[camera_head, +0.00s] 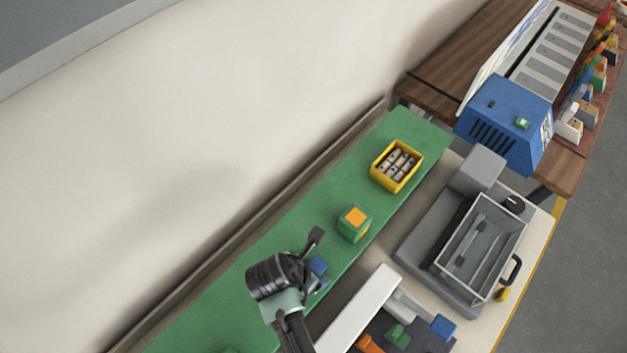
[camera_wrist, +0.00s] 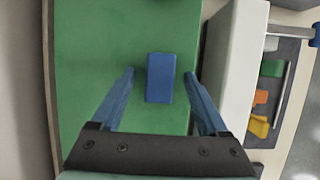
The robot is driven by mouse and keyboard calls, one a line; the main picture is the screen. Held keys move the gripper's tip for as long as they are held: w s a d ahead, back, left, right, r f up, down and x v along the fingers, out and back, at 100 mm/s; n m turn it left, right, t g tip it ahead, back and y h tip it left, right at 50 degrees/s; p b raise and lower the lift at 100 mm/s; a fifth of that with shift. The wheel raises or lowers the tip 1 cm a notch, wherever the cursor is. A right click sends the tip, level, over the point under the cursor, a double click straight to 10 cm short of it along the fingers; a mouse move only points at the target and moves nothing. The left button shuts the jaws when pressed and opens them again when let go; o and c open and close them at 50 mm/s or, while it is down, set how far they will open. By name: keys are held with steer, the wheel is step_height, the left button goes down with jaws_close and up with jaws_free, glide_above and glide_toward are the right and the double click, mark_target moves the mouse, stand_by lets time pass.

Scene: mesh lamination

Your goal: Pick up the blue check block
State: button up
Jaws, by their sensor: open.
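The blue check block (camera_wrist: 160,78) lies on the green mat (camera_wrist: 100,40) in the wrist view. It shows as a small blue shape in the head view (camera_head: 318,265), partly beside my gripper. My gripper (camera_wrist: 160,95) is open, with one blue finger to the left of the block and one to the right. There is a gap on each side, and neither finger visibly touches it. In the head view my gripper (camera_head: 321,284) is close by the block, over the green mat. Its height above the mat is hard to tell.
A green and yellow block with an orange top (camera_head: 355,223) and a yellow bin of metal pieces (camera_head: 397,167) stand farther along the mat. A white raised wall (camera_wrist: 235,75) runs close to the right of my gripper. A grey machine with a tray (camera_head: 440,255) stands right.

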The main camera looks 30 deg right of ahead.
jaws_close()
steer(key=shift+r, duration=0.15)
